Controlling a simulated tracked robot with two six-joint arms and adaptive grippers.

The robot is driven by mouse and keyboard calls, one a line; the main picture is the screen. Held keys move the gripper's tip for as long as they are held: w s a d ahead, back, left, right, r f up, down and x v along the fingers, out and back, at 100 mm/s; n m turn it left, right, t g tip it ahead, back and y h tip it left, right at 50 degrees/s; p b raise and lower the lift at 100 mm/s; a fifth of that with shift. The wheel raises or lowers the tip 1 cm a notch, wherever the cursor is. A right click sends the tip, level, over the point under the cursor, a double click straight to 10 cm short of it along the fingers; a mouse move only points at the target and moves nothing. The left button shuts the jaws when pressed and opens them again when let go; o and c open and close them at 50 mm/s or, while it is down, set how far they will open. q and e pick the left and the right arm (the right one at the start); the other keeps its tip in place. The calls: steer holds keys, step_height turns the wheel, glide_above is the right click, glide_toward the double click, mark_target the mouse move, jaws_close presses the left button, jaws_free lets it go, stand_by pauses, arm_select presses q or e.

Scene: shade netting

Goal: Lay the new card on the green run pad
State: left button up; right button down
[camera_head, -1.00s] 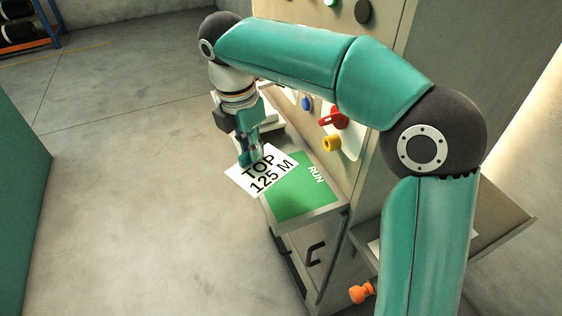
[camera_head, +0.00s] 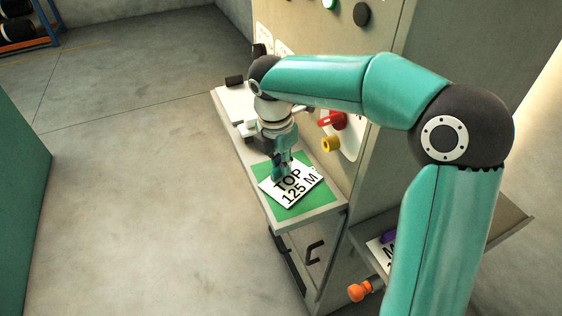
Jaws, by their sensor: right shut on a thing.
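The white card (camera_head: 297,192) reads "TOP 125 M" and shows over the green run pad (camera_head: 318,208) on the narrow shelf. It lies at an angle to the pad's edges and hides the pad's middle and its RUN lettering. I cannot tell whether the card touches the pad. My right gripper (camera_head: 281,176) points down and is shut on the card's far left edge. My left gripper is not in view.
The machine cabinet (camera_head: 335,85) rises right behind the shelf (camera_head: 240,140), with a red lever (camera_head: 333,120) and a yellow knob (camera_head: 331,144) close to my arm. A lower tray (camera_head: 500,215) holds another card (camera_head: 382,256), partly hidden. Floor on the left is clear.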

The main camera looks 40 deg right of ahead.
mark_target(276, 169)
steer(key=shift+f, duration=0.1)
steer(key=c, duration=1.2)
jaws_free()
steer(key=r, duration=0.4)
steer(key=a+r, duration=0.1)
steer(key=r, duration=0.3)
steer(key=r+p, duration=0.1)
steer(key=r, duration=0.3)
steer(key=shift+s+a+r, duration=0.1)
steer(key=shift+a, duration=0.15)
